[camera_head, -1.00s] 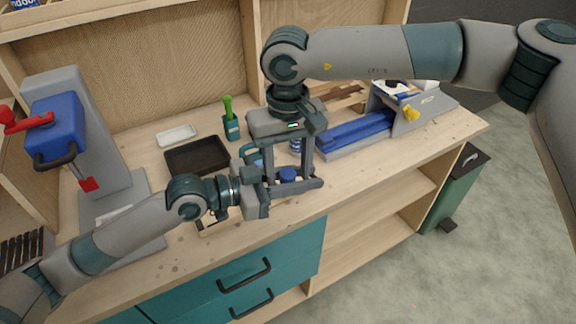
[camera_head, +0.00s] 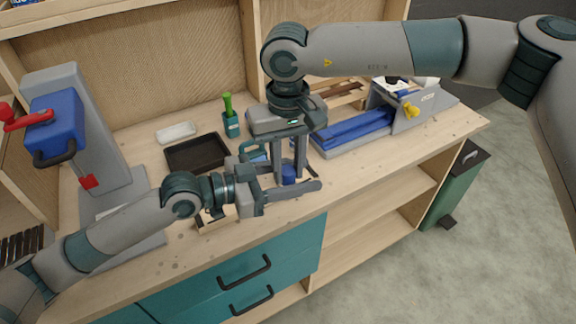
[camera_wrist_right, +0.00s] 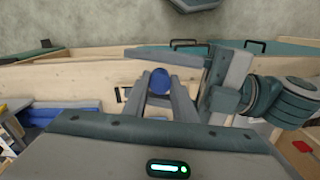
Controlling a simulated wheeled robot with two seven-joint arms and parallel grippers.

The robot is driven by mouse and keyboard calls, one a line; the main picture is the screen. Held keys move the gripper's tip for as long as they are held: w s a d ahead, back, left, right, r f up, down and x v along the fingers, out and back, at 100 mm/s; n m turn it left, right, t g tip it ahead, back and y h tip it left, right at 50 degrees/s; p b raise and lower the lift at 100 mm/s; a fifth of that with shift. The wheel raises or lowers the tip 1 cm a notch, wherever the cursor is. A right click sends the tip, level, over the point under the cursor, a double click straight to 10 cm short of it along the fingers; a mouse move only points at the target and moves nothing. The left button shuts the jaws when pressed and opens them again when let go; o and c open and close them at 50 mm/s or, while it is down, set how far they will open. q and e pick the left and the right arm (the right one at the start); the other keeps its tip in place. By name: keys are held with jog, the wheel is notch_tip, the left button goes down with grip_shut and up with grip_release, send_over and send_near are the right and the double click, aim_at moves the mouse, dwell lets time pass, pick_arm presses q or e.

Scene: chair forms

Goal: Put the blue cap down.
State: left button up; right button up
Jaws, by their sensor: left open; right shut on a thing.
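The blue cap (camera_head: 289,174) is small and round. It sits between the fingertips of my right gripper (camera_head: 288,178), which points down and is shut on it. In the right wrist view the cap (camera_wrist_right: 159,82) shows between the two finger ends of my right gripper (camera_wrist_right: 160,98). My left gripper (camera_head: 292,184) comes in from the left, open, with its front finger passing just in front of the right fingers. Whether the cap touches anything beneath it is hidden by this finger.
A black tray (camera_head: 197,153), a white dish (camera_head: 176,132) and a green-handled brush in a holder (camera_head: 231,123) stand behind on the bench (camera_head: 340,180). A blue-railed fixture (camera_head: 355,130) is to the right, a blue-headed press (camera_head: 55,125) to the left.

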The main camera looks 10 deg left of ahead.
pick_arm(q)
jog(key=v, duration=1.1)
jog(key=shift+f, duration=0.1)
